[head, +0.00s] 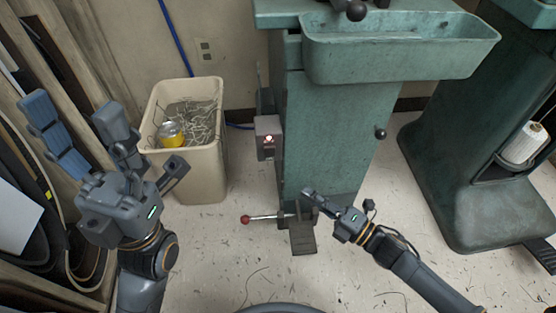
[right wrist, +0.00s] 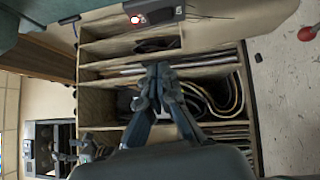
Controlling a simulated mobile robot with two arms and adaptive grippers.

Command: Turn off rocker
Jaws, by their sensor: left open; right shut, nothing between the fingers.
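A small grey switch box (head: 267,125) with a glowing red-and-white light (head: 268,139) is fixed to the left side of the green machine (head: 325,130) in the head view. The rocker itself is too small to make out clearly. The box also shows at the top of the right wrist view (right wrist: 165,11), its light at its left end. My right gripper (head: 306,192) is shut and empty, below and to the right of the box, in front of the machine's lower body. Its closed fingers (right wrist: 158,72) point away from the wrist camera. My left gripper (head: 72,102) is open and empty at the far left.
A beige bin (head: 205,168) with scraps and a yellow can stands left of the box. A red-knobbed lever (head: 246,219) and a pedal (head: 302,238) sit low by my right gripper. Wooden shelving (head: 70,40) lines the left. Open floor lies in front.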

